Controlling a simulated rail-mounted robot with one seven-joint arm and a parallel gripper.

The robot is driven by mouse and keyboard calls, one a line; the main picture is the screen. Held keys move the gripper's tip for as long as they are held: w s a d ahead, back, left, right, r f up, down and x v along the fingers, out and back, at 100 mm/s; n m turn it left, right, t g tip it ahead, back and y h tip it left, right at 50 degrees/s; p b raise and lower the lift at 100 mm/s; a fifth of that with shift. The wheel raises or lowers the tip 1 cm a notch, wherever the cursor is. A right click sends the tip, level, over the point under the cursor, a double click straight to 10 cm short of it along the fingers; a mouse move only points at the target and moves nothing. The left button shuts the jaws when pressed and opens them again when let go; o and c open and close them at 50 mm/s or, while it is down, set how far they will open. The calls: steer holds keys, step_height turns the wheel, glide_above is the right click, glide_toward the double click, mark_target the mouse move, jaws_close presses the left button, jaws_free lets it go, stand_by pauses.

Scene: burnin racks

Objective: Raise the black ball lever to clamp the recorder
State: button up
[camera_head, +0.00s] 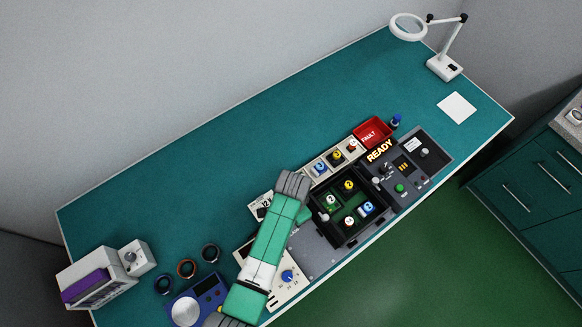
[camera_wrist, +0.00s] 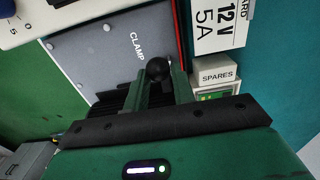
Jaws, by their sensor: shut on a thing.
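The black ball (camera_wrist: 158,69) of the lever sits between the two finger tips of my gripper (camera_wrist: 160,74) in the wrist view. My gripper is shut on it. The lever's shaft is hidden behind the ball and fingers, so its angle cannot be told. A grey panel (camera_wrist: 95,55) marked "CLAMP" lies beside the ball; it also shows in the head view (camera_head: 314,256). In the head view my arm covers the ball and the finger tips. I cannot make out the recorder for certain.
A "SPARES" box (camera_wrist: 216,73) and a "12V 5A" card (camera_wrist: 217,22) are close to my right finger. In the head view, a black tray (camera_head: 347,241) with several coloured parts, a READY panel (camera_head: 410,165) and a red FAULT bin (camera_head: 372,131) stand right of my arm.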

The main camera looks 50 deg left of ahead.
steer(key=shift+w+d+r+b, duration=0.1)
steer(key=shift+w+b, duration=0.05)
steer(key=shift+w, duration=0.55)
steer(key=shift+w+d+r+b, duration=0.1)
steer(key=shift+w+b, duration=0.05)
steer(key=shift+w, duration=0.55)
jaws_close()
steer(key=o, duration=0.7)
jaws_free()
step_height(320, 180, up, 9)
steer(key=p, duration=0.9)
